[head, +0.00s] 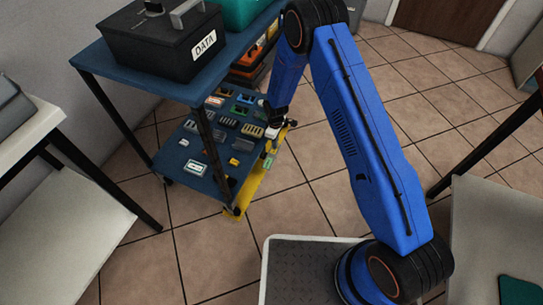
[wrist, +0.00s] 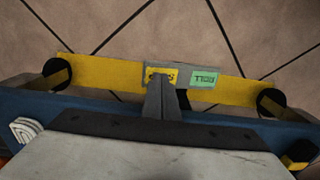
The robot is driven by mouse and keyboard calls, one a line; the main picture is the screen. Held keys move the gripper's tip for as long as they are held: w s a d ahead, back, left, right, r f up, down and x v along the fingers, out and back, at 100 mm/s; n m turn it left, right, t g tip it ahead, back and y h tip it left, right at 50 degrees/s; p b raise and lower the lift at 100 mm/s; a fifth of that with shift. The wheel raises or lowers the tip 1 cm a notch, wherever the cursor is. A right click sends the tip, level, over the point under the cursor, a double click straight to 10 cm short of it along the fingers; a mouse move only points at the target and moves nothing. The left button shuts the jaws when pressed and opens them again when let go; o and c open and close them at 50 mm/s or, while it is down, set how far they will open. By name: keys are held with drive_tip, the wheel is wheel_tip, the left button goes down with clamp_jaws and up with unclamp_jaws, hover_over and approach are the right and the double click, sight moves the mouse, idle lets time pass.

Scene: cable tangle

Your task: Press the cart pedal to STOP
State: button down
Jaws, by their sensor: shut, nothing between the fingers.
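The cart (head: 150,165) is blue with a yellow bar (head: 243,195) low along its near side; the bar (wrist: 105,70) crosses the wrist view between two black wheels. The grey pedal (wrist: 181,69) sits mid-bar, with a yellow label (wrist: 161,73) on the left and a green label (wrist: 204,80), seemingly "ROLL" upside down, on the right. My gripper (wrist: 160,84) is shut and empty, its tips overlapping the yellow label and hiding part of its lettering. I cannot tell whether they touch it, or how the pedal is tilted. In the head view my gripper (head: 273,128) is by the cart's side.
The cart's lower shelf holds several small parts; a black box (head: 165,42) marked "DATA" stands on its top. White-topped tables stand at the left (head: 25,130) and right. Tiled floor (head: 330,165) is open to the right of the cart.

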drive_tip(key=shift+f, duration=0.9)
idle(0.7)
drive_tip(key=shift+r, duration=3.5)
